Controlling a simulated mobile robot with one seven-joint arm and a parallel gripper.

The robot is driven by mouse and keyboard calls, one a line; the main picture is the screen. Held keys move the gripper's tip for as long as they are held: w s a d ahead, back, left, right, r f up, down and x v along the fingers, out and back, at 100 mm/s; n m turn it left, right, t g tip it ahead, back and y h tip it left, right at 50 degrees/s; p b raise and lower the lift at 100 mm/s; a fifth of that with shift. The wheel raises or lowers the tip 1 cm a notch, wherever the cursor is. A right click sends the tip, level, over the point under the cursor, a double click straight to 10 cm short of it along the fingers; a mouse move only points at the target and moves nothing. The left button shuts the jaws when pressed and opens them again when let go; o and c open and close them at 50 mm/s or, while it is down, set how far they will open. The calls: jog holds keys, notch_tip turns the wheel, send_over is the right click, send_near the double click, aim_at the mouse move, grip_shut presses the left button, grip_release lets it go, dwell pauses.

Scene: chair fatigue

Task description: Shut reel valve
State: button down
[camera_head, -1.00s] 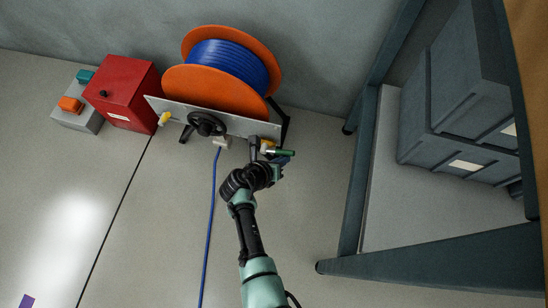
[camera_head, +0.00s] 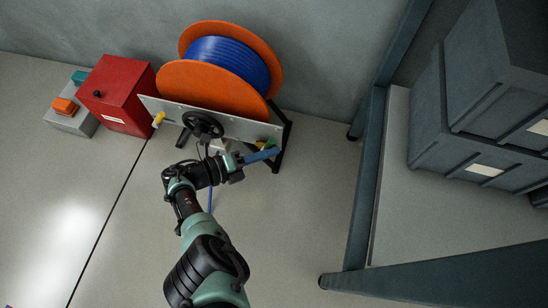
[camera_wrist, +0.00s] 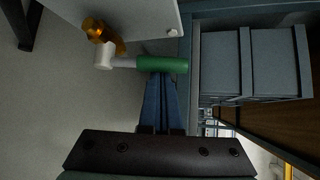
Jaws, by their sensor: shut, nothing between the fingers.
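The reel valve has a brass body (camera_wrist: 98,30), a pale stem (camera_wrist: 105,55) and a green lever handle (camera_wrist: 162,64). In the wrist view the handle points right, below the edge of the grey panel. My gripper partly hides the valve in the head view.
An orange reel (camera_head: 205,90) with blue hose stands behind the panel (camera_head: 165,111), which carries a black handwheel (camera_head: 203,125). A red box (camera_head: 118,93) is at left. A shelf frame (camera_head: 362,190) with grey crates (camera_head: 480,160) is at right. Open floor lies left.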

jog(key=shift+w+a+r+b, duration=0.1)
jog(key=shift+w+a+b, duration=0.1)
jog(key=shift+a, duration=0.2)
jog(key=shift+w+a+r+b, duration=0.1)
jog(key=shift+a+b, duration=0.05)
jog(key=shift+a, duration=0.2)
jog(key=shift+w+a, duration=0.1)
jog(key=shift+a, duration=0.15)
jog(key=shift+r, duration=0.1)
jog(key=s+a+p, duration=0.1)
jog(key=s+a, duration=0.4)
jog(key=s, duration=0.1)
jog(key=shift+a, duration=0.2)
dwell(0.4)
dwell(0.4)
